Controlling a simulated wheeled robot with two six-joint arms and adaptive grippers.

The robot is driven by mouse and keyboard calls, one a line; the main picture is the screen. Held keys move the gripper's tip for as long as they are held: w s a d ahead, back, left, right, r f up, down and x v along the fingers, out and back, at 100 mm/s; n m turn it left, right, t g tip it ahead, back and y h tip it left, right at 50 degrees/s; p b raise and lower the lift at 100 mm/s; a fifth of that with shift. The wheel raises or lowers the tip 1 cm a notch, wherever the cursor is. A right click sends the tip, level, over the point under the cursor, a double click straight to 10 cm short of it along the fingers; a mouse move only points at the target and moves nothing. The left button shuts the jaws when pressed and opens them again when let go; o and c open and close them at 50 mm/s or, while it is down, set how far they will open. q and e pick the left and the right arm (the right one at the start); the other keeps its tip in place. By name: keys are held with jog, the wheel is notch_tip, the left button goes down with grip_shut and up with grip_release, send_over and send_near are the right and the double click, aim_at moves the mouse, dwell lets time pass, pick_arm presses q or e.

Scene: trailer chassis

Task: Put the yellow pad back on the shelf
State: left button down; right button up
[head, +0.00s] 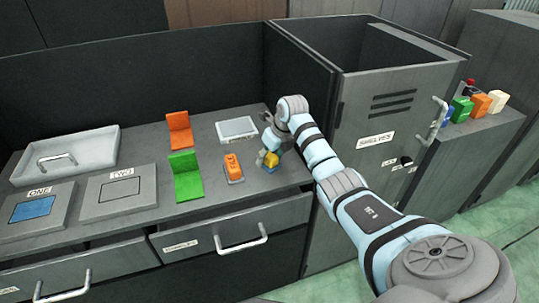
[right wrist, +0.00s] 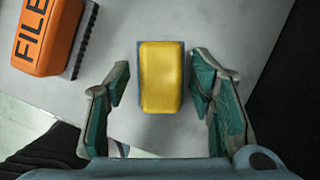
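The yellow pad (head: 271,159) is at the right front part of the grey worktop, close to the tall cabinet. In the right wrist view the pad (right wrist: 161,78) is a rounded yellow block with a blue edge showing behind it. My right gripper (head: 267,148) is at the pad. In the right wrist view its green-lined fingers (right wrist: 160,66) are open, one on each side of the pad, with gaps on both sides. The tall cabinet (head: 365,165) has a label that seems to read SHELVES, and its door front is shut. My left gripper is not in view.
An orange FILE block (right wrist: 48,38) lies left of the pad; it also shows in the head view (head: 233,168). Green (head: 186,183) and orange (head: 180,140) chair-shaped pieces, a white-grey tray (head: 236,129) and a sink-like basin (head: 95,150) are farther left. Coloured blocks (head: 480,104) stand on a right-hand ledge.

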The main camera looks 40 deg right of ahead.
jog(key=shift+s+r, duration=0.1)
jog(key=shift+r, duration=0.4)
jog(key=p+v, duration=0.2)
jog(key=v, duration=0.9)
jog(key=shift+r, duration=0.1)
